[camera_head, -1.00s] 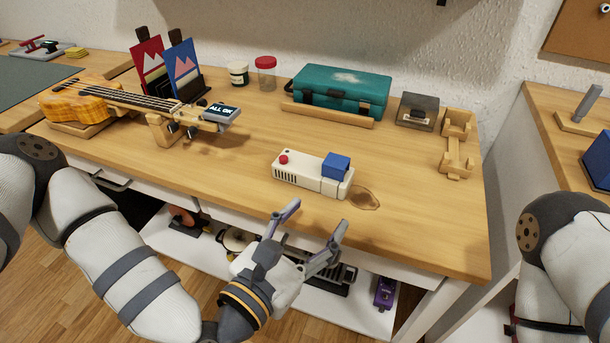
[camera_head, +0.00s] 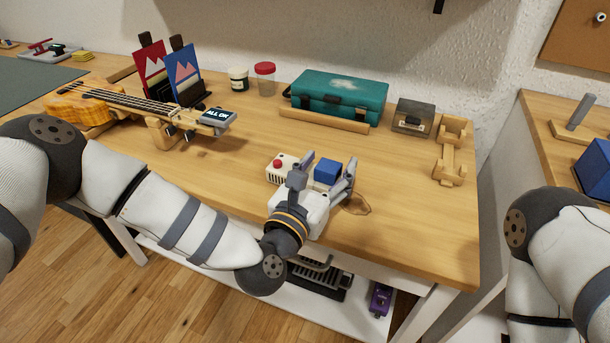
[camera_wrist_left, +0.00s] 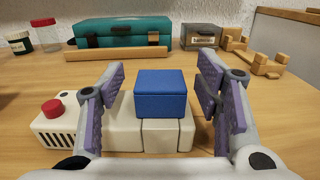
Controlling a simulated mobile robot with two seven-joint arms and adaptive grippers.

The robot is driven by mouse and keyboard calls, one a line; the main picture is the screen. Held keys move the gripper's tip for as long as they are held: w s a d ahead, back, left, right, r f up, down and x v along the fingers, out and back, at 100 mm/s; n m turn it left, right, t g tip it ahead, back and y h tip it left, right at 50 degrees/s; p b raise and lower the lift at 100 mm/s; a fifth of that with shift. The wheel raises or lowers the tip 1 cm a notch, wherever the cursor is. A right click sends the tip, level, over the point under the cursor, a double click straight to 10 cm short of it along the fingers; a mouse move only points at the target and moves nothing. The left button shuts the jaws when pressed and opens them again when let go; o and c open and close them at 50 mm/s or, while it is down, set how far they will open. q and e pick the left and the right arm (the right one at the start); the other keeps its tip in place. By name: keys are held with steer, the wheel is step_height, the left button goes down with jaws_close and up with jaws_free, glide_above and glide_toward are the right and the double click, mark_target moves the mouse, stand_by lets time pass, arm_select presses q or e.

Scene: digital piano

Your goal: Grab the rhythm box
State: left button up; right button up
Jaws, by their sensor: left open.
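The rhythm box seems to be the white box (camera_head: 278,174) with a red knob at its left end and a blue block (camera_head: 327,172) on its right part. It lies on the wooden bench near the front edge. My left gripper (camera_head: 322,169) is open around the blue block, one finger on each side. In the left wrist view the blue block (camera_wrist_left: 161,93) sits between the two fingers (camera_wrist_left: 163,105), with a gap on both sides. The white box (camera_wrist_left: 122,130) reaches out to the left under the left finger. My right gripper is out of view.
A teal case (camera_head: 338,97) lies behind a wooden strip (camera_head: 323,119). A grey box (camera_head: 413,116) and a wooden holder (camera_head: 449,160) stand at the right. A guitar (camera_head: 78,107), two picture cards and two jars stand at the left and back. The bench between is clear.

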arm_select(q)
jaws_close()
